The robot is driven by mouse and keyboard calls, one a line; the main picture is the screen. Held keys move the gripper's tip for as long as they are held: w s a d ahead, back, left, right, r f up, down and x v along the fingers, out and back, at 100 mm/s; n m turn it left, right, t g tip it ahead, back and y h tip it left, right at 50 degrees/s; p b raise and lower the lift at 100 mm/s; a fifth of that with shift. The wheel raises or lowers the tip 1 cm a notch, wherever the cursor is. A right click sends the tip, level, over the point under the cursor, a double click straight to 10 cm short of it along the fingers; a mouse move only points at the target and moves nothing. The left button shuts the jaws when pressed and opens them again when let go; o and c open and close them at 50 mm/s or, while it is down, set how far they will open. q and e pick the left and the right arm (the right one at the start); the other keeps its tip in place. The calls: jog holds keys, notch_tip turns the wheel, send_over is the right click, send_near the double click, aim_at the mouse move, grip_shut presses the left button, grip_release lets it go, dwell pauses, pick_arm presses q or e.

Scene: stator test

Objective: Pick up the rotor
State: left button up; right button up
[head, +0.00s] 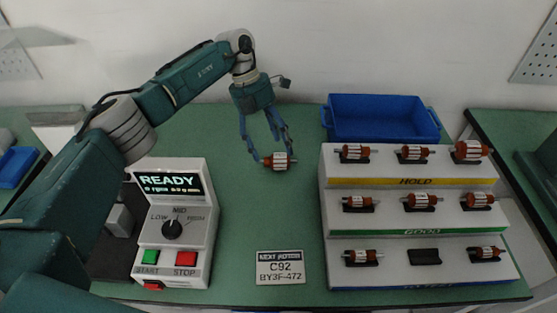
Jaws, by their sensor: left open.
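A rotor (279,161) with a copper-red and white body and a thin shaft lies on the green table near the middle. My left gripper (273,160) reaches down over it with its blue fingers apart. One fingertip is at the rotor's left end and another is just behind it. I cannot tell whether the fingers touch it. My right gripper does not show.
A tester (203,225) reading READY stands at the left. A stepped rack (420,182) at the right holds several rotors and one empty black cradle (424,257). A blue bin (382,118) stands behind it.

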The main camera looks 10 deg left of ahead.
pick_arm(q)
jog(key=x, duration=0.4)
jog(key=shift+f+p, duration=0.15)
jog(key=shift+p, duration=0.2)
grip_shut()
notch_tip(320, 180, up, 10)
jog(key=p, duration=0.6)
jog(key=shift+f, duration=0.15)
jog(key=shift+r, duration=0.25)
notch_tip(320, 180, up, 5)
jog(key=p, duration=0.3)
send_over(277, 154)
jog(key=shift+s+d, duration=0.1)
jog(key=shift+s, duration=0.05)
